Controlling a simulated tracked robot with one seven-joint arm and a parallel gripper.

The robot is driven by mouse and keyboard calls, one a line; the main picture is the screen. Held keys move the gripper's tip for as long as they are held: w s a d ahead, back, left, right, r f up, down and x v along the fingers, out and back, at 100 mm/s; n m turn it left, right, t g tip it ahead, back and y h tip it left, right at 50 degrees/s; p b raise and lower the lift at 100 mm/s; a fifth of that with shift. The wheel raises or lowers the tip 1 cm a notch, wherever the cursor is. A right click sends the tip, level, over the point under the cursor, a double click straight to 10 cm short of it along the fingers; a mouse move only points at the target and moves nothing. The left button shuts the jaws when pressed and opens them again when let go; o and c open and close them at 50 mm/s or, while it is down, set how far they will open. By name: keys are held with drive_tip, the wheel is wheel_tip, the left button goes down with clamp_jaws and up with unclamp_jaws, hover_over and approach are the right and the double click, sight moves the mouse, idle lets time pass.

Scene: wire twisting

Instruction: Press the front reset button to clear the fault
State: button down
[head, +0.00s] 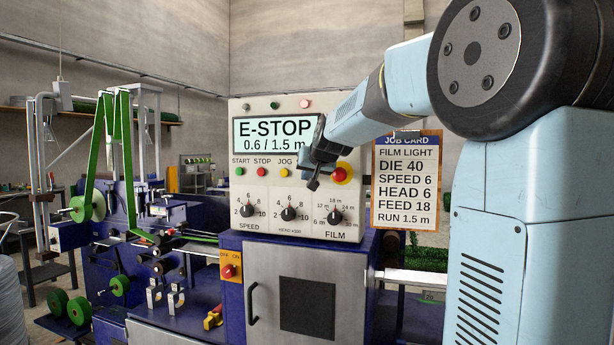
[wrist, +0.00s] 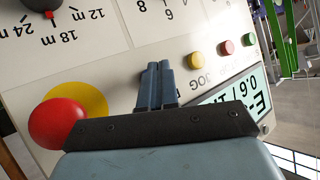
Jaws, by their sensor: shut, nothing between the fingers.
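The control panel (head: 300,212) is an upright cream face with a display (head: 277,135) reading "E-STOP 0.6 / 1.5 m". Under it sit a green START button (head: 240,172), a red STOP button (head: 262,171) and a yellow JOG button (head: 284,172). A red mushroom button on a yellow disc (head: 341,173) is to their right, and large at left in the wrist view (wrist: 58,122). My gripper (head: 313,184) is shut and empty, its fingers (wrist: 158,68) pointing at the panel between JOG and the mushroom button. No reset button or label shows; that spot is hidden by my gripper.
SPEED, HEAD and FILM knobs (head: 334,216) lie below the button row. A job card (head: 405,180) hangs right of the panel. A red switch on a yellow plate (head: 229,271) and a cabinet door handle (head: 252,304) are lower down. Green-belted machinery (head: 95,165) stands at left.

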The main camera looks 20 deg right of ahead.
drive_tip(key=shift+w+d, duration=0.25)
drive_tip(key=shift+w, duration=0.1)
idle(0.8)
drive_tip(key=shift+s, duration=0.15)
drive_tip(key=shift+s+a, duration=0.5)
drive_tip(key=shift+s, duration=0.05)
idle(0.4)
drive_tip(key=s+a, duration=0.1)
drive_tip(key=s, duration=0.1)
drive_tip(key=s+a, duration=0.2)
idle(0.4)
idle(0.6)
drive_tip(key=s+f+g, duration=0.2)
drive_tip(key=s+f, duration=0.4)
drive_tip(key=s, duration=0.5)
drive_tip(key=s+f+n+g, duration=0.1)
drive_tip(key=s+f, duration=0.5)
drive_tip(key=s, duration=0.6)
drive_tip(key=s+f+n+g, duration=0.1)
drive_tip(key=s+f+g, duration=0.2)
drive_tip(key=s+f, duration=0.4)
drive_tip(key=s, duration=0.5)
drive_tip(key=shift+g, duration=0.4)
